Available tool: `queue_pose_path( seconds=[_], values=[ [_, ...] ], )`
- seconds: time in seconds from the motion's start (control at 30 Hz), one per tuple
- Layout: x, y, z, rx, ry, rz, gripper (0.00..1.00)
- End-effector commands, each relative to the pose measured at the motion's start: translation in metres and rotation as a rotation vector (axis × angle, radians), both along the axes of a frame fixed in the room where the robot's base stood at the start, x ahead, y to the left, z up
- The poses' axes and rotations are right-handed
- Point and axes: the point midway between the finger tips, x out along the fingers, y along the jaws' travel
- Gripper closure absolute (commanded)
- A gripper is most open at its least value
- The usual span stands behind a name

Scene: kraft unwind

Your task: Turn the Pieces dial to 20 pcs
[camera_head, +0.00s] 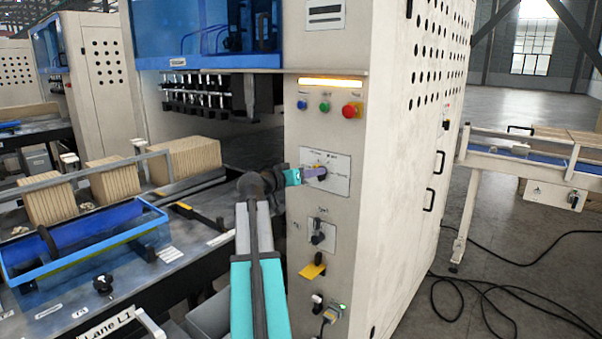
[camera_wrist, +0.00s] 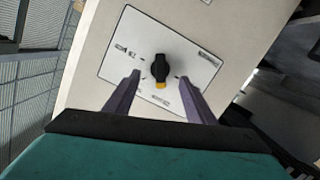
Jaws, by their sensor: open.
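The dial (camera_wrist: 159,70) is a black knob with a yellow tip, on a white plate (camera_wrist: 190,95) with small printed marks around it. The print is too small to read. In the wrist view the yellow tip points down toward my gripper. My gripper (camera_wrist: 156,90) is open, with one purple finger on each side of the dial's lower part. I cannot tell whether the fingers touch it. In the head view my gripper (camera_head: 312,173) is at the plate (camera_head: 338,180) on the machine's front, and it partly hides the dial.
Below the plate are a second black switch (camera_head: 317,237) and a yellow tag (camera_head: 312,270). Above it are blue, green and red buttons (camera_head: 325,107). A conveyor table with brown stacks (camera_head: 109,177) stands at left. Cables (camera_head: 480,290) lie on the floor at right.

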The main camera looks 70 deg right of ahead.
Motion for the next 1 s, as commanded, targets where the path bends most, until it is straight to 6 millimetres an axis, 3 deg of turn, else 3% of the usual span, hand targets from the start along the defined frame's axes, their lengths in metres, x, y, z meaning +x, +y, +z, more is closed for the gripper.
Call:
queue_pose_path(
  seconds=[0.3,0.73,1.0],
  values=[
    [-0.009,-0.031,-0.003,0.000,0.001,0.000,0.50],
    [-0.011,-0.035,-0.005,0.000,0.001,0.001,0.50],
    [-0.010,-0.035,-0.005,0.000,0.001,0.001,0.93]
  ],
)
